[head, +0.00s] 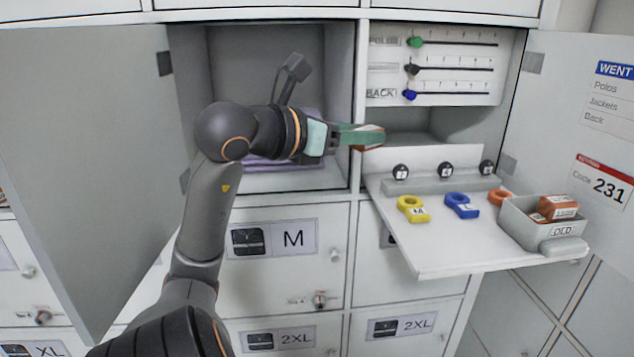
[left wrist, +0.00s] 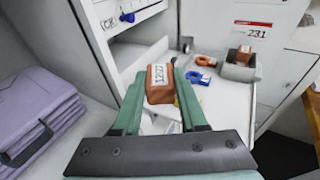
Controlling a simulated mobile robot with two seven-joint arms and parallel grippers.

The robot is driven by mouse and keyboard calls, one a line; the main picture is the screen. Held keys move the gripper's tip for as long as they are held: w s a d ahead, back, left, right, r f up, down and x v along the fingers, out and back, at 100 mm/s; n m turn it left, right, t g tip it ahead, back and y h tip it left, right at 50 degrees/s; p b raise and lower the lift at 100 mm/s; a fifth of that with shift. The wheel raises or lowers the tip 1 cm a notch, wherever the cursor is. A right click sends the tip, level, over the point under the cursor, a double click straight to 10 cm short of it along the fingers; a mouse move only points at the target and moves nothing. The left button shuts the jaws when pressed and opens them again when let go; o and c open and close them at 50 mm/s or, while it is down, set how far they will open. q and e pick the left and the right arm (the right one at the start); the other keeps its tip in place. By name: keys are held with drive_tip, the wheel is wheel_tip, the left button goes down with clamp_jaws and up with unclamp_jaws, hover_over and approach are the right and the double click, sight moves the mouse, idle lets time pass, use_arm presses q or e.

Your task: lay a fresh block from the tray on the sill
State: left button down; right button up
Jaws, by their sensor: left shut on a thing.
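My left gripper (head: 350,137) is shut on an orange-brown block (head: 369,138) with a white label. It holds the block in front of the open right compartment, above the fold-down white shelf (head: 440,245). In the left wrist view the block (left wrist: 160,84) sits between the green fingers, its dated label facing up. A grey tray (head: 515,222) marked OLD stands at the shelf's right end with orange blocks (head: 557,207) in it. I cannot tell for sure which ledge is the sill. My right gripper is not in view.
On the shelf are a yellow ring tag (head: 412,209), a blue one (head: 461,206), an orange one (head: 498,196) and a grey bar (head: 440,184) with numbered knobs. A slider panel (head: 440,66) hangs above. Purple folded clothes (left wrist: 38,118) lie in the left compartment. Open doors flank both sides.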

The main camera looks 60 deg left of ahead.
use_arm(q)
drive_tip(key=s+a+n+y, duration=0.3)
drive_tip(key=s+a+y, duration=0.1)
drive_tip(key=s+a, duration=0.15)
drive_tip(key=g+b, duration=0.1)
drive_tip(key=b, duration=0.6)
hover_over(312, 185)
drive_tip(key=d, duration=0.1)
drive_tip(key=f, duration=0.9)
drive_tip(key=shift+s+d+f, duration=0.1)
drive_tip(key=shift+s+f, duration=0.05)
drive_tip(key=shift+s, duration=0.25)
drive_tip(key=shift+w+a+f, duration=0.25)
drive_tip(key=shift+a+f, duration=0.2)
drive_tip(key=shift+f, duration=0.1)
drive_tip(key=f+b, duration=0.3)
drive_tip(key=shift+w+a+f, duration=0.2)
drive_tip(key=shift+a+f, duration=0.05)
drive_tip(key=shift+f, duration=0.1)
drive_tip(key=shift+r, duration=0.1)
drive_tip(key=c, duration=0.9)
unclamp_jaws()
drive_tip(key=o, duration=0.4)
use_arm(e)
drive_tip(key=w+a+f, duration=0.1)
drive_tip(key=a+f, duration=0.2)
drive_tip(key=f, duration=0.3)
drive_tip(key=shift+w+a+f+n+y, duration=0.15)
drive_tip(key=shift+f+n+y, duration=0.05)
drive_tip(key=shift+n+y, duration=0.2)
